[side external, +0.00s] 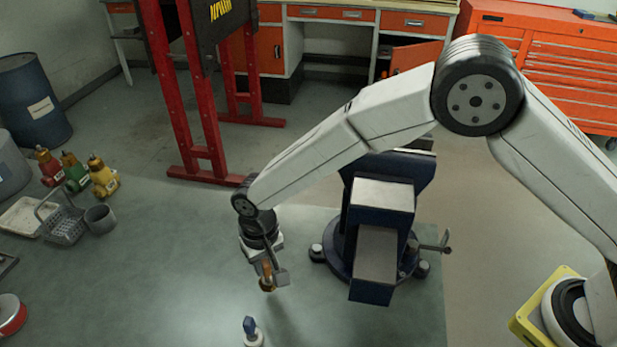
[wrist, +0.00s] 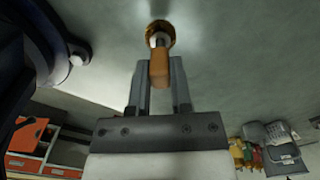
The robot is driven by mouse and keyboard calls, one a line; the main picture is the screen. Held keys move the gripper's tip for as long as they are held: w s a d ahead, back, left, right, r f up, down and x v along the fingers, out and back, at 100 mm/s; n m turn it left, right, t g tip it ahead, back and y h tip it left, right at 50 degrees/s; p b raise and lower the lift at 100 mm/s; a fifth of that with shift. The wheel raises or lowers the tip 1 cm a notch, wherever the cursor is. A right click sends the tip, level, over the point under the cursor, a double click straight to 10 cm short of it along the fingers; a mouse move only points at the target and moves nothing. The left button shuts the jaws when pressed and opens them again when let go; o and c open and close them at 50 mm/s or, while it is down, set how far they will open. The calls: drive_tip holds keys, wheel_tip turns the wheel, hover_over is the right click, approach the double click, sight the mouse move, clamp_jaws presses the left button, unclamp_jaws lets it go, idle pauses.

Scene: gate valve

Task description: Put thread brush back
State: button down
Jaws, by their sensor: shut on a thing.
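The thread brush, with an orange-brown handle (wrist: 159,72) and a round brass-coloured end (wrist: 160,33), is between the fingers of my gripper (wrist: 159,62). In the side view my gripper (side external: 270,272) points down and is shut on the brush (side external: 267,284). It holds the brush over the green-grey bench top, left of the blue vise. The brass end points away from the gripper. I cannot tell exactly how far it is above the surface.
The blue vise (side external: 375,245) stands just right of my gripper. A small blue-topped item (side external: 250,329) is at the front. At left are a grey cup (side external: 100,219), a wire basket (side external: 62,222), a white tray (side external: 22,216) and coloured valves (side external: 103,177). Bench between is clear.

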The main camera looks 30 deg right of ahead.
sight(267, 274)
drive_tip(key=shift+f, duration=1.9)
drive_tip(key=shift+f, duration=0.1)
drive_tip(key=c, duration=0.5)
unclamp_jaws()
drive_tip(key=shift+c, duration=0.2)
wheel_tip(267, 274, up, 12)
drive_tip(key=shift+w+r, duration=0.15)
